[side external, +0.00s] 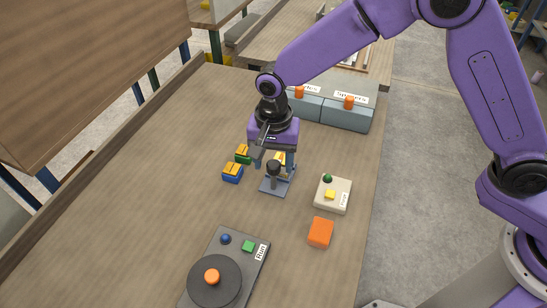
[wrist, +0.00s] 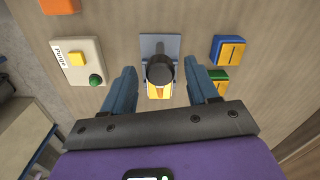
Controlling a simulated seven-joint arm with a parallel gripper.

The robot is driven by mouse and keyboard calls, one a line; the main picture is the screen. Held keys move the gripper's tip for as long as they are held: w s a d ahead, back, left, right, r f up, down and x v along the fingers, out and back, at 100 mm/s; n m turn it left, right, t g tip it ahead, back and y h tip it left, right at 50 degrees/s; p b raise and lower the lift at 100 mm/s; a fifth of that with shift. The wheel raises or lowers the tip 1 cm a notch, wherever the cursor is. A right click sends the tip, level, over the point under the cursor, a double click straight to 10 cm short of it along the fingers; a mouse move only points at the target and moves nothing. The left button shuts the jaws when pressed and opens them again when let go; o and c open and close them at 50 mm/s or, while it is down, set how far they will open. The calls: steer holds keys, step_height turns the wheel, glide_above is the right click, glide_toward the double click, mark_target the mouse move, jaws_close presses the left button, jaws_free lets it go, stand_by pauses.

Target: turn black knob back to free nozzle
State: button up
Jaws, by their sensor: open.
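The black knob (side external: 273,167) stands on a small blue-grey base (side external: 268,188) in the middle of the table. In the wrist view the knob (wrist: 160,69) shows at top centre, on its base (wrist: 150,46). A yellow and white piece, perhaps the nozzle (wrist: 159,92), sits right beside the knob, partly hidden by it. My gripper (wrist: 160,84) is open and empty, with one blue finger on each side of the knob and yellow piece, and gaps on both sides. In the side view my gripper (side external: 273,160) points down over the base, and its fingers are partly hidden.
Blue (side external: 232,173) and green (side external: 243,154) blocks with yellow tops lie close on the left. A "Purge" button box (side external: 333,194) and an orange block (side external: 321,232) are on the right. A "Run" panel (side external: 239,240) with a dial is in front; grey bins (side external: 345,115) stand behind.

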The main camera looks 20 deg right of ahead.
steer(key=c, duration=1)
steer(key=shift+c, duration=0.2)
steer(key=shift+n, duration=0.3)
steer(key=n, duration=0.9)
steer(key=shift+r, duration=0.1)
steer(key=n, duration=0.4)
steer(key=shift+n, duration=2.1)
